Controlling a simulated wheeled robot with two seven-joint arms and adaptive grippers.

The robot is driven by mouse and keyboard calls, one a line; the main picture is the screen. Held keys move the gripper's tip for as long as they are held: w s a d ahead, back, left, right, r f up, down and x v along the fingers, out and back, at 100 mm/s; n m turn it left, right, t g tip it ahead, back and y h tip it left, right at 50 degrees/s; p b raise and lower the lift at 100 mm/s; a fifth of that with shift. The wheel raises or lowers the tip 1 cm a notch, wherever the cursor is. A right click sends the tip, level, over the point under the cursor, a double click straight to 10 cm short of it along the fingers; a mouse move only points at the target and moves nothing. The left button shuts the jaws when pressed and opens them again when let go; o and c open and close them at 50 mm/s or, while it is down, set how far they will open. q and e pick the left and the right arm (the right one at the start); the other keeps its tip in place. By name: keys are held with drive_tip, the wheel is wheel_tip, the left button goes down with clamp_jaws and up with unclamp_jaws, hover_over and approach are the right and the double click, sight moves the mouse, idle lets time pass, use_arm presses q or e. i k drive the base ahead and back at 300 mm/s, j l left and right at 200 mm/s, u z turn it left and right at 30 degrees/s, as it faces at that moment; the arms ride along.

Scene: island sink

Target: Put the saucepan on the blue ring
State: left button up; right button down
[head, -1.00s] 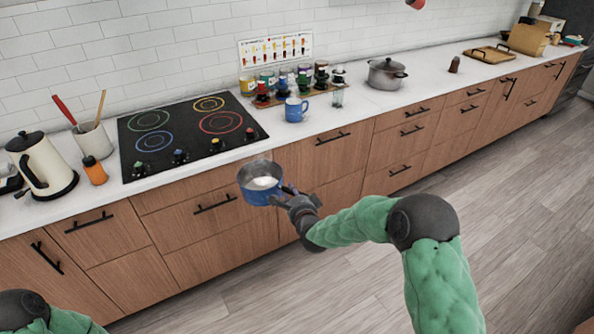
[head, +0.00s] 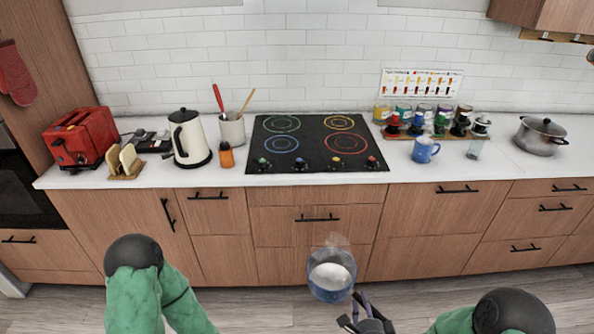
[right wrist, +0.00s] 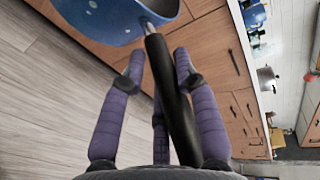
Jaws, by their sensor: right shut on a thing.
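The blue saucepan (head: 331,275) is held in the air in front of the drawers, below counter height. Its light inside faces up, and a white shape shows in it. My right gripper (head: 362,308) is shut on its black handle (right wrist: 168,85), and the pan's blue body (right wrist: 110,18) shows at the top of the right wrist view. The blue ring (head: 282,144) is the front left ring on the black cooktop (head: 312,158), and nothing stands on it. My left arm shows at the lower left of the head view, but its gripper is out of view.
Knobs line the cooktop's front edge. Left of it stand an orange bottle (head: 226,155), a utensil pot (head: 232,132), a kettle (head: 189,138) and a red toaster (head: 80,137). Right are a blue mug (head: 424,150), a glass (head: 474,148) and a grey pot (head: 540,137).

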sight(298, 146)
drive_tip(key=i+l+u, duration=0.25)
drive_tip(key=l+u, duration=0.15)
drive_tip(key=l, duration=0.45)
drive_tip(key=i+l+u, duration=0.15)
drive_tip(key=l+u, duration=0.25)
drive_tip(key=l, duration=0.45)
drive_tip(key=l+u, duration=0.45)
drive_tip(key=l, duration=0.45)
